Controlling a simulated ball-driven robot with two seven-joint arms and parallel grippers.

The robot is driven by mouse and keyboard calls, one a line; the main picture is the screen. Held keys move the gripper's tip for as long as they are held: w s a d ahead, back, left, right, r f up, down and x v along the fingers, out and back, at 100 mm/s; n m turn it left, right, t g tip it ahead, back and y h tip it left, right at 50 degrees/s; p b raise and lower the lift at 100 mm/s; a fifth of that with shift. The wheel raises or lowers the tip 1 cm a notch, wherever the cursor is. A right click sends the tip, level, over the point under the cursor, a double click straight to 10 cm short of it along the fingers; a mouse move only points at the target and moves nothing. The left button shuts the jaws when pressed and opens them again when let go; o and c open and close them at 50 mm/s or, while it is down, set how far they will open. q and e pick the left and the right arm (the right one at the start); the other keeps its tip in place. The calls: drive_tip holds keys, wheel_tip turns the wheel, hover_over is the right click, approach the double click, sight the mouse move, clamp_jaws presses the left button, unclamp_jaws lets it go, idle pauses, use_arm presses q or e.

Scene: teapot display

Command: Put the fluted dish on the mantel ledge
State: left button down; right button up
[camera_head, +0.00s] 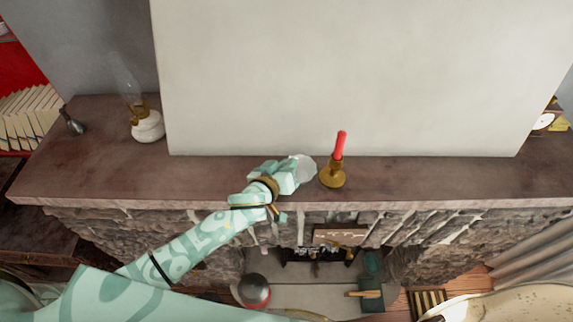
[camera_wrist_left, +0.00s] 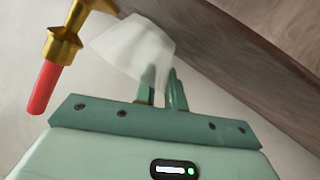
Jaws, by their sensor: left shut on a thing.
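The fluted dish (camera_head: 304,167) is pale and whitish and sits at the tip of my left gripper (camera_head: 289,174). The left gripper is shut on it. In the left wrist view the dish (camera_wrist_left: 133,46) shows beyond the two close-set green fingers (camera_wrist_left: 163,78), and it looks tilted in that picture. The mantel ledge (camera_head: 430,182) is a long brown shelf under the white wall panel. The dish is over the ledge, left of the candlestick. I cannot tell whether it touches the surface. My right gripper is not in view.
A brass candlestick (camera_head: 333,178) with a red candle (camera_head: 341,145) stands close to the right of the dish. An oil lamp (camera_head: 147,126) and a small dark object (camera_head: 71,122) stand further left. The ledge between candlestick and clock is clear.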

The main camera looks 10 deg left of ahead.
use_arm(q)
drive_tip(key=shift+f, duration=0.15)
drive_tip(key=c, duration=1.5)
unclamp_jaws()
drive_tip(key=shift+o, duration=0.2)
drive_tip(key=v, duration=1.2)
